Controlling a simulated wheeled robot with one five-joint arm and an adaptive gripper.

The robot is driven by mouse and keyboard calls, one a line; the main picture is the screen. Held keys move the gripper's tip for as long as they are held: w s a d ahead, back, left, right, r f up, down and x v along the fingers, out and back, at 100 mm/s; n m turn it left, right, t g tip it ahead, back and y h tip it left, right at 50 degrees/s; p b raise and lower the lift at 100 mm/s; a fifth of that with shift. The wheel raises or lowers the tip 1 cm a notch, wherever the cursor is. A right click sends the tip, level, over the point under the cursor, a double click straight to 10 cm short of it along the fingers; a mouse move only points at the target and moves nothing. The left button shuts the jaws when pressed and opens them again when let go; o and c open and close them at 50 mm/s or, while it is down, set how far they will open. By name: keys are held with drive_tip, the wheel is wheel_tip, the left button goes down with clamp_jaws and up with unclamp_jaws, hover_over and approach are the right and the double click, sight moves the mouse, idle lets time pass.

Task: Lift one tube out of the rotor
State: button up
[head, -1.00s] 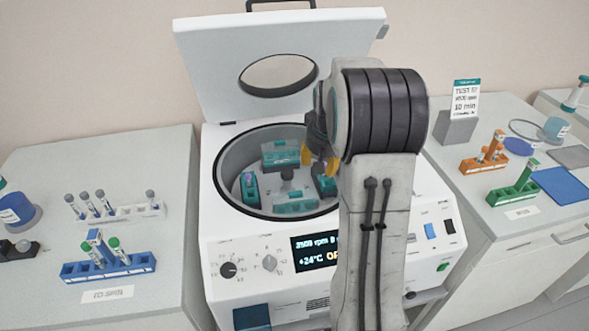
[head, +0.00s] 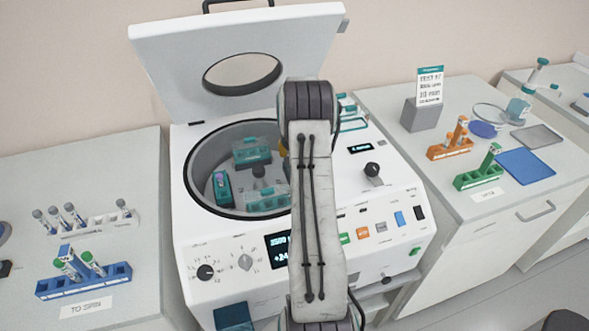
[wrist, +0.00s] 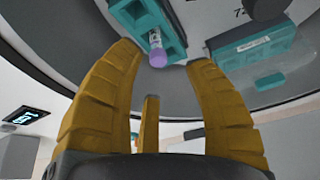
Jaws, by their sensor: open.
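The open centrifuge (head: 187,225) has teal buckets in its round bowl: one at the back (head: 251,152), one at the left (head: 221,190) and one at the front (head: 266,199). My arm hides the bowl's right side. In the wrist view, a tube with a purple cap (wrist: 158,57) sits in a teal bucket (wrist: 173,36), just beyond my fingertips. My gripper (wrist: 168,55) has its yellow fingers spread, with nothing held between them. The cap shows in the gap between the tips, apart from both. In the head view, only a yellow bit of the gripper shows beside my arm.
The raised lid (head: 180,75) stands behind the bowl. A blue rack (head: 85,282) and a white rack (head: 95,222) with tubes are on the left bench. An orange rack (head: 450,149), a green rack (head: 478,178) and a grey sign block (head: 422,114) stand on the right bench.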

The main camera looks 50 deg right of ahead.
drive_tip(key=shift+p+x, duration=0.8)
drive_tip(key=shift+x, duration=1.55)
drive_tip(key=shift+o, duration=0.2)
drive_tip(key=shift+s, duration=0.15)
drive_tip(key=c, duration=1)
